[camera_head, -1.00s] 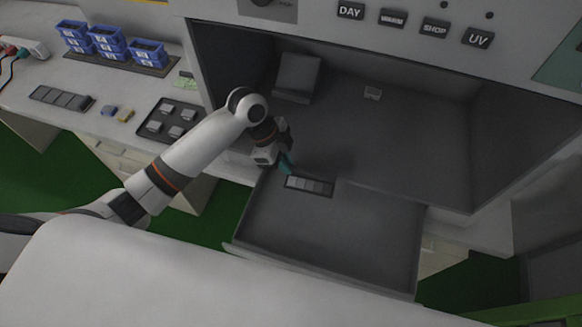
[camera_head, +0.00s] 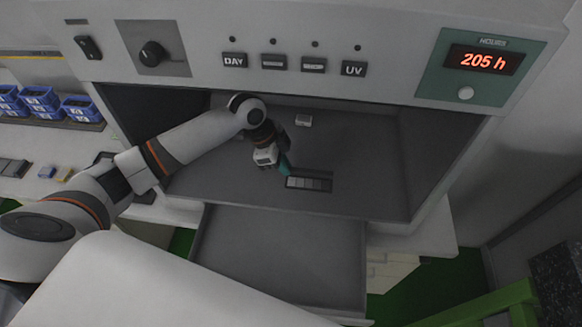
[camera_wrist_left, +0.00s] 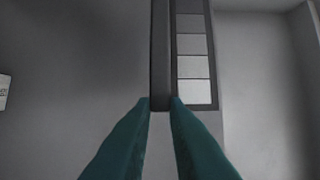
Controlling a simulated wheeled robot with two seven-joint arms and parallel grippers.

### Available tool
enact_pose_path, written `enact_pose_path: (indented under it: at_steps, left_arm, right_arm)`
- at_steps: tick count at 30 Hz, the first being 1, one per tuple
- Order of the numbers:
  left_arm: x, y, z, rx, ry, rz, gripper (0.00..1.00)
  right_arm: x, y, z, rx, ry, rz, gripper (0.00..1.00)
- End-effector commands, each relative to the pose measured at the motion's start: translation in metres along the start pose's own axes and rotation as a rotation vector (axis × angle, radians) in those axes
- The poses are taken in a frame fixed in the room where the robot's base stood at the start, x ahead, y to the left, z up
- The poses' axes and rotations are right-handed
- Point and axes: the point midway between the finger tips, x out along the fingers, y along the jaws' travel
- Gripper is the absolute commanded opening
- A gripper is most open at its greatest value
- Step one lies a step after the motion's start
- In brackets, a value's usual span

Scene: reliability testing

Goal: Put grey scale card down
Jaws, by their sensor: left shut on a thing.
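The grey scale card (camera_head: 309,184) is a dark strip with grey patches from light to dark. It is inside the booth chamber, near the front edge of the floor. My left gripper (camera_head: 285,170) has teal fingers and is shut on the card's near-left edge. In the left wrist view, the fingertips (camera_wrist_left: 160,103) pinch the dark rim of the card (camera_wrist_left: 192,52), with its patches to the right. I cannot tell whether the card touches the floor. My right gripper is not in view.
The booth floor (camera_head: 370,175) is mostly clear, with a small light block (camera_head: 303,120) at the back. A pulled-out grey drawer (camera_head: 280,255) lies below the opening. Blue bins (camera_head: 82,107) stand on the left bench. A control panel (camera_head: 300,62) runs above.

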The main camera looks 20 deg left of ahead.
Motion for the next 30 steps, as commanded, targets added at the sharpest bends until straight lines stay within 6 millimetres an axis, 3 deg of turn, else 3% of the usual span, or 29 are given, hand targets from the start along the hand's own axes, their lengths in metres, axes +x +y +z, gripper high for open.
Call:
enact_pose_path:
  at_steps: [4,12,23,24,27,30]
  left_arm:
    - [0.013,0.000,-0.004,0.001,-0.001,-0.002,0.00]
    - [0.043,0.000,-0.017,0.002,-0.001,0.000,0.00]
    - [0.047,0.000,-0.019,0.002,-0.001,0.001,0.00]
    - [0.047,0.000,-0.019,0.002,-0.001,0.001,0.17]
    - [0.046,0.000,-0.019,0.002,-0.001,0.001,0.33]
    - [0.046,0.000,-0.018,0.002,-0.001,0.001,0.35]
  right_arm:
    - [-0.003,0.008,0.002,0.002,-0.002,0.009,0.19]
    - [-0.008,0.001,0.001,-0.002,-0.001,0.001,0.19]
    - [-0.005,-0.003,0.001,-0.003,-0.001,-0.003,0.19]
    - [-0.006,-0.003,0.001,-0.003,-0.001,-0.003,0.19]
    - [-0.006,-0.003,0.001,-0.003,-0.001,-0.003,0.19]
    - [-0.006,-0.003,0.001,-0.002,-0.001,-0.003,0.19]
